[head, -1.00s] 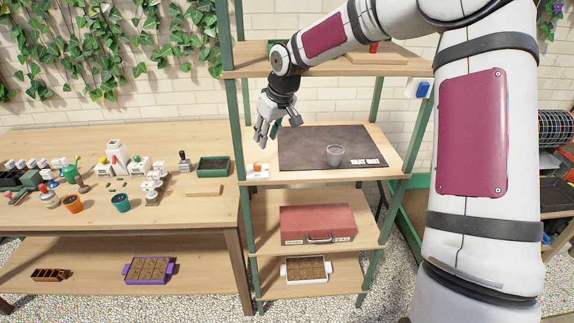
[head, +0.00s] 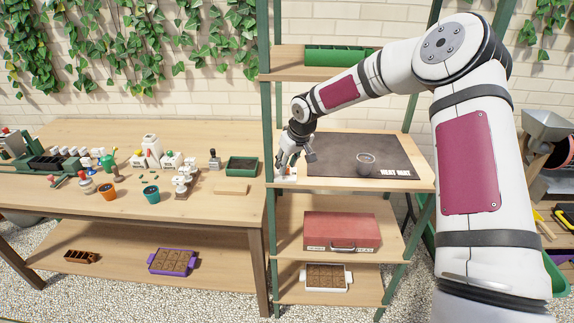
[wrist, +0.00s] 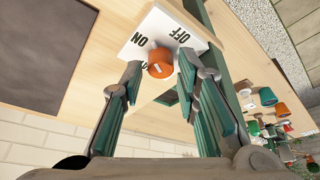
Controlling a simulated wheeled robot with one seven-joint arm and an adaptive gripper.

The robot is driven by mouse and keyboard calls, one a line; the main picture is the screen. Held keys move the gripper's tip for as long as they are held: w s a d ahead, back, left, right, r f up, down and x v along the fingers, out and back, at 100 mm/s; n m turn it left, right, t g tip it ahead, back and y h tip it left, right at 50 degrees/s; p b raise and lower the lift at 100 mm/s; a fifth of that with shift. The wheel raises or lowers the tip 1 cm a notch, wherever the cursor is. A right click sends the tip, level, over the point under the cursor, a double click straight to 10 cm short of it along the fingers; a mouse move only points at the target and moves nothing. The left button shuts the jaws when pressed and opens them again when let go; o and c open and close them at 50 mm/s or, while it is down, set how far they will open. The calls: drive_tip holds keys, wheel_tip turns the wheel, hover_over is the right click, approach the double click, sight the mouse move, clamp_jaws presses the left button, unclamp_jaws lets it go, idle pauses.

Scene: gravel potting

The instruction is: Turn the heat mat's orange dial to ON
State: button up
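The orange dial (wrist: 160,63) sits on a white control plate (wrist: 143,38) printed ON and OFF. A pale mark shows on the dial, but I cannot tell which word it points to. The dark heat mat (head: 345,150) lies beside the plate on the shelf; it also shows in the wrist view (wrist: 42,50). My gripper (wrist: 158,67) is open, with one fingertip on each side of the dial. Small gaps seem to show between fingers and dial; contact is unclear. In the head view my gripper (head: 286,166) is low over the plate and partly hides it.
A clear cup (head: 365,161) stands on the mat. A green shelf post (head: 268,200) rises close to my gripper. The workbench (head: 130,210) at left holds pots, bottles and a green tray (head: 242,165). A red case (head: 341,230) lies on the shelf below.

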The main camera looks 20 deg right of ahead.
drive_tip(key=shift+w+a+f, duration=0.1)
drive_tip(key=shift+w+f, duration=0.05)
drive_tip(key=shift+f, duration=0.25)
clamp_jaws()
drive_tip(key=shift+w+f+n+g+y+b, duration=0.1)
drive_tip(key=shift+n+g+y+b, duration=0.4)
drive_tip(key=shift+n, duration=0.6)
drive_tip(key=shift+n+b, duration=0.6)
drive_tip(key=shift+n, duration=0.6)
